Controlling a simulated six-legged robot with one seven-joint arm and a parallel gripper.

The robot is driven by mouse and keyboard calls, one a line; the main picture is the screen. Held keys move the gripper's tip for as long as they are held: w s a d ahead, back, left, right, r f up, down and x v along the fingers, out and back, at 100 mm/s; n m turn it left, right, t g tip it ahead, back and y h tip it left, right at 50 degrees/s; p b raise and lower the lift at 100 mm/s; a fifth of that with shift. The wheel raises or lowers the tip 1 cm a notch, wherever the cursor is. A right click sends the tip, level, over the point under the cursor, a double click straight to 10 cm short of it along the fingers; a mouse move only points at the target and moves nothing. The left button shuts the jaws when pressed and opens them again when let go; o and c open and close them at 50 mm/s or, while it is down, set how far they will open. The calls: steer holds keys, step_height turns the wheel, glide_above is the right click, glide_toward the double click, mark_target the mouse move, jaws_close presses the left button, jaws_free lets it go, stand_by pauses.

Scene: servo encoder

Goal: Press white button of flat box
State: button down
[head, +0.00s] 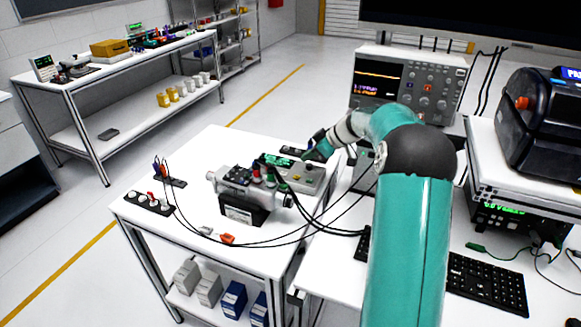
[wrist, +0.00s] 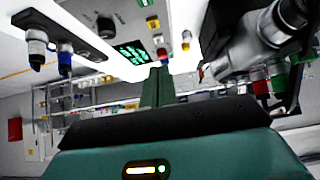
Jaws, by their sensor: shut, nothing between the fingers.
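The flat grey box (head: 302,180) lies on the white table beyond the motor unit, with a lit green display (head: 278,160). In the wrist view the flat box (wrist: 80,8) shows at the top, with a green display (wrist: 132,52), a black knob (wrist: 107,27) and a row of small coloured buttons or lamps. I cannot clearly make out which one is the white button. My gripper (head: 307,156) is over the far side of the box in the head view. In the wrist view my shut, empty gripper (wrist: 158,72) reaches towards the coloured row; contact cannot be told.
A motor unit on a black stand (head: 243,212) with cables stands close to the box; it also shows in the wrist view (wrist: 255,42). A black strip with knobs (head: 149,204) lies at the table's left. An oscilloscope (head: 408,85) stands behind. The table's front left is mostly clear.

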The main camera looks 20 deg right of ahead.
mark_target(283, 174)
steer(key=x, duration=1)
